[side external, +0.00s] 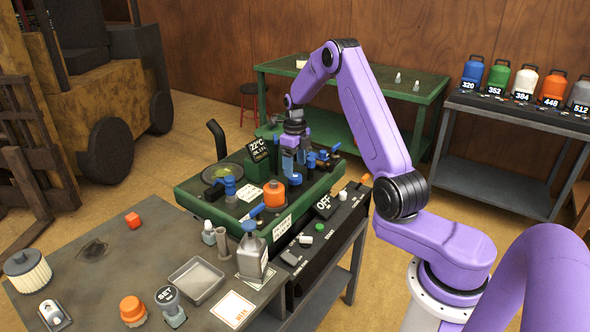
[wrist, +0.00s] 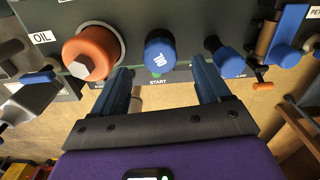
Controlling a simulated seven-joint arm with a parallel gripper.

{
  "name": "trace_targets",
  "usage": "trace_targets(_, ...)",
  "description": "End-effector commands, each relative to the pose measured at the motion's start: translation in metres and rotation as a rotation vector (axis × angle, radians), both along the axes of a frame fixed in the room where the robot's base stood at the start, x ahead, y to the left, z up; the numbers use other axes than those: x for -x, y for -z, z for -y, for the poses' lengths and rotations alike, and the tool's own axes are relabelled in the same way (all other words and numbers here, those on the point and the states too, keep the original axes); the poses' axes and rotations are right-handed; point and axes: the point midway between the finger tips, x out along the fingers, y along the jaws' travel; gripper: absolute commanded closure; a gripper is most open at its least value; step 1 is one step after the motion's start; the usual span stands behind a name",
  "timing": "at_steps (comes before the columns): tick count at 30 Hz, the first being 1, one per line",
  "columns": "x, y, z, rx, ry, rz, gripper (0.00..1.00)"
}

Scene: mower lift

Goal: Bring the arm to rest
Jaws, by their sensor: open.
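My gripper (side external: 294,172) is above the green machine deck (side external: 184,186), pointing down, in the side view. In the wrist view its two dark blue fingers (wrist: 163,80) are wide apart with nothing between them. A blue cap (wrist: 160,51) lies just beyond the fingertips, apart from them as far as I can tell. An orange cap with a grey hex top (wrist: 91,53) is left of it, by an OIL label. Another blue cap (wrist: 230,60) is to the right. My arm is bent and reaches left over the deck. The exact fingertip height is unclear in the side view.
An orange cap (side external: 274,195), a bottle (side external: 252,252) and an upright handle (side external: 217,139) stand around the gripper. A grey table (side external: 105,262) in front holds a metal tray (side external: 196,281) and loose parts. Open air is above.

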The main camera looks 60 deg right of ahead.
Motion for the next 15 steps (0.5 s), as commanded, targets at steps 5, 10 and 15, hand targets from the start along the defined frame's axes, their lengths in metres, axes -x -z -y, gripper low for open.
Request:
trace_targets(5,0.000,-0.016,0.000,0.001,0.000,0.002,0.24)
trace_targets(10,0.000,-0.030,0.000,0.001,0.000,0.001,0.24)
trace_targets(15,0.000,-0.039,0.000,0.000,0.000,0.001,0.24)
